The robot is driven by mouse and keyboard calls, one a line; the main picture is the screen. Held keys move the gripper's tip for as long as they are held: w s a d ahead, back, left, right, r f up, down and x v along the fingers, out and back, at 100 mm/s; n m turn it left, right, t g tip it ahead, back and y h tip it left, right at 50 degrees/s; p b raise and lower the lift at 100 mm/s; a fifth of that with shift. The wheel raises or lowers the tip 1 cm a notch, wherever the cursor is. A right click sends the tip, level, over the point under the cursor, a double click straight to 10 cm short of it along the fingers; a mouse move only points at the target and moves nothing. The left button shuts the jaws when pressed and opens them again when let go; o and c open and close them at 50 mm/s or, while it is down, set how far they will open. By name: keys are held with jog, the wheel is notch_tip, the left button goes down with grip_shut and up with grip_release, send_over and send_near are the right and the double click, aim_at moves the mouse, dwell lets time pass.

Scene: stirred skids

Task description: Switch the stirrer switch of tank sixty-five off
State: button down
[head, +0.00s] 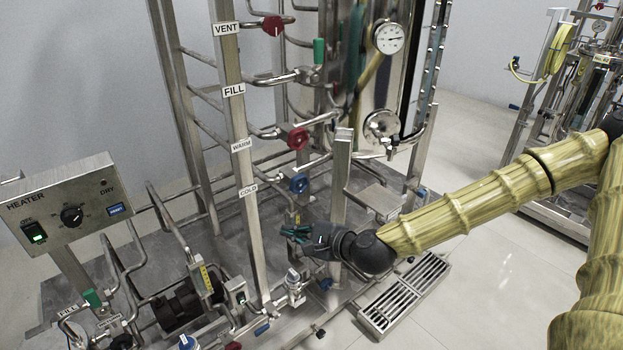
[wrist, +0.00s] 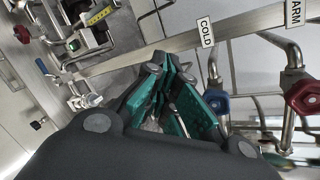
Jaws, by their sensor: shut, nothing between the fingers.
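My gripper (head: 288,233), dark with teal finger pads, is shut and empty beside the front post of the skid. Its fingers also show in the wrist view (wrist: 165,72), apart from anything else. A small box with a green-lit rocker (head: 238,292) stands low on the skid, left of and below my gripper; I cannot read a stirrer label on it. A green rocker in the wrist view (wrist: 73,45), at upper left, looks like the same one. No tank number is readable.
A heater panel (head: 72,200) with a green-lit rocker (head: 35,232) and a knob stands at left. A post with labels (head: 240,145), red valve (head: 297,138) and blue valve (head: 298,184) are near my gripper. Pipes crowd the skid.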

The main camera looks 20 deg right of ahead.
jog(key=s+a+f+n+g+h, duration=0.15)
jog(key=s+f+n+g, duration=0.3)
jog(key=s+f, duration=0.5)
jog(key=s+a+f+n+g+h, duration=0.1)
jog(key=s+a+f+n+g, duration=0.15)
jog(key=s+f+n, duration=0.7)
jog(key=s+d+f+n+g+h, duration=0.2)
jog(key=s+d+f, duration=0.3)
jog(key=s+f, duration=0.2)
jog(key=s+d+f+n+g+h, duration=0.2)
jog(key=s+d+f+n, duration=0.1)
jog(key=s+d+f, duration=0.2)
notch_tip(320, 180, down, 3)
jog(key=s, duration=0.2)
jog(key=shift+s+g+h, duration=0.35)
jog(key=shift+g, duration=0.05)
jog(key=shift+a, duration=0.1)
